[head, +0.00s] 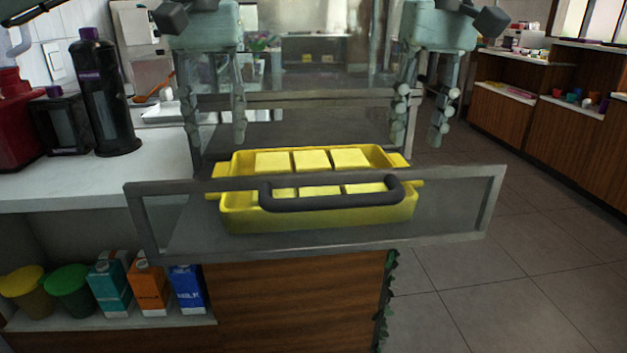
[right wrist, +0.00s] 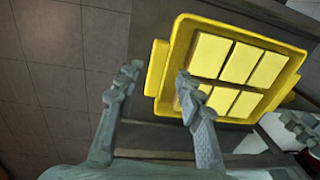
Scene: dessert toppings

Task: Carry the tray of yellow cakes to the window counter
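The yellow tray (head: 318,216) holds several square pale-yellow cakes and has a tab handle on each short side. It sits level in or on a glass display case, partly behind a framed clear panel. My left gripper (head: 216,143) is open and empty above the tray's left handle. My right gripper (head: 418,142) is open and empty above the right handle. In the right wrist view, the tray handle (right wrist: 157,68) shows between the open fingers of my right gripper (right wrist: 158,78); contact cannot be told. My left gripper (right wrist: 303,128) also shows there at the right edge.
The clear panel (head: 482,212) has a dark bar handle (head: 330,203) in front of the tray. A white counter (head: 95,178) with a black bottle (head: 103,95) stands left. Wooden counters (head: 560,125) stand at the back right near windows. Tiled floor between is clear.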

